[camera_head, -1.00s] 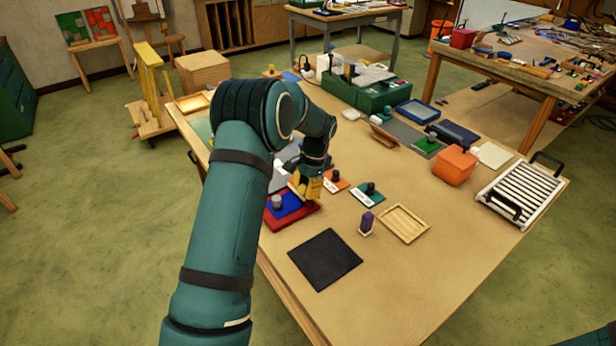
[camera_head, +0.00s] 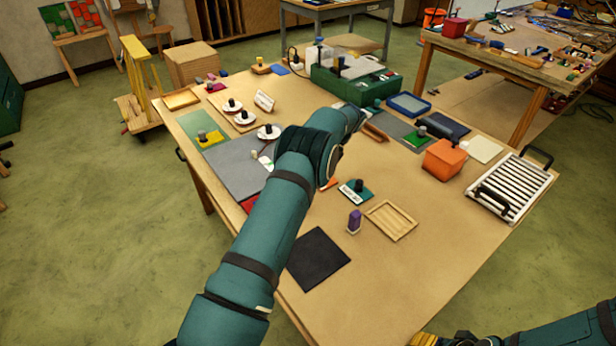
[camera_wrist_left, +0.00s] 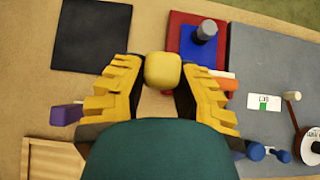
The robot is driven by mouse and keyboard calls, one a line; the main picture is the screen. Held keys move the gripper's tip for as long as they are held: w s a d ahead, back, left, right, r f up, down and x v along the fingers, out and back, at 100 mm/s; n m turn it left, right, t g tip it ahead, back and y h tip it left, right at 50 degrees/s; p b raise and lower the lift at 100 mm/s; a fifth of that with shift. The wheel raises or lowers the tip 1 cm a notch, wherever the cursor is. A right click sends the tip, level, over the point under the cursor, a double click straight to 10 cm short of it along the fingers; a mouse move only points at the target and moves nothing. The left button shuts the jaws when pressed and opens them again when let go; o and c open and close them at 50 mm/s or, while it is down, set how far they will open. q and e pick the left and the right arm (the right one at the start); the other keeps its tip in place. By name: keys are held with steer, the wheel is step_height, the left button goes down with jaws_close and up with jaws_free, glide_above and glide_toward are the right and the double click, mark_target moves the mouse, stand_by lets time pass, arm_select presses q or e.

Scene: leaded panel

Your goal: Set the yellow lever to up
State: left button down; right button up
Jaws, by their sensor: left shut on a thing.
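My left gripper (camera_wrist_left: 163,72) shows in the wrist view with its yellow fingers closed around a rounded yellow knob (camera_wrist_left: 163,68). I cannot tell from this view whether the knob is the yellow lever's handle, and no stem shows below it. In the head view my left forearm and elbow cover the gripper and whatever is under it. My right gripper (camera_head: 425,340) only just shows at the bottom edge of the head view, cut off, so its jaws cannot be read.
A black mat (camera_head: 318,259), a purple piece (camera_head: 354,221) and a wooden tray (camera_head: 391,221) lie on the near tabletop. A teal block (camera_head: 357,190) with a dark knob stands behind them. An orange bin (camera_head: 443,159) and a white rack (camera_head: 510,187) stand at right. The front right tabletop is clear.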

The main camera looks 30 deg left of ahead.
arm_select(q)
steer(key=shift+d+f+g, duration=0.1)
steer(key=shift+f+g, duration=0.1)
steer(key=shift+g, duration=0.1)
steer(key=c, duration=0.7)
jaws_free()
steer(key=shift+o, duration=0.2)
steer(key=shift+w+r, duration=0.1)
step_height(320, 180, up, 10)
